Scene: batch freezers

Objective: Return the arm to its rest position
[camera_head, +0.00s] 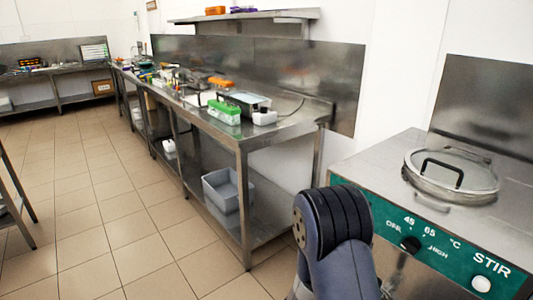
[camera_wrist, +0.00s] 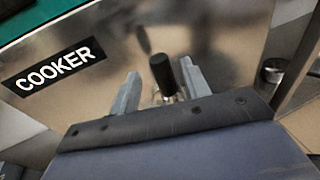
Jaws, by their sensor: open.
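My gripper (camera_wrist: 159,75) is open in the wrist view, with its two grey fingers apart. A black cylindrical handle (camera_wrist: 162,74) on a metal stem shows between the fingers. I cannot tell whether either finger touches it. Behind it is the shiny steel front of the cooker (camera_wrist: 210,35), with a black "COOKER" label (camera_wrist: 55,67) at the left. In the head view my arm (camera_head: 340,240) is bent in front of the cooker (camera_head: 375,150) at the lower right, and my gripper is hidden there.
The cooker has a round lid (camera_head: 450,178) with a black handle and a green control panel (camera_head: 440,240). A long steel bench (camera_head: 285,130) with tools on top runs along the wall. A grey bin (camera_head: 228,190) sits on its lower shelf. The tiled floor (camera_head: 110,220) at left is clear.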

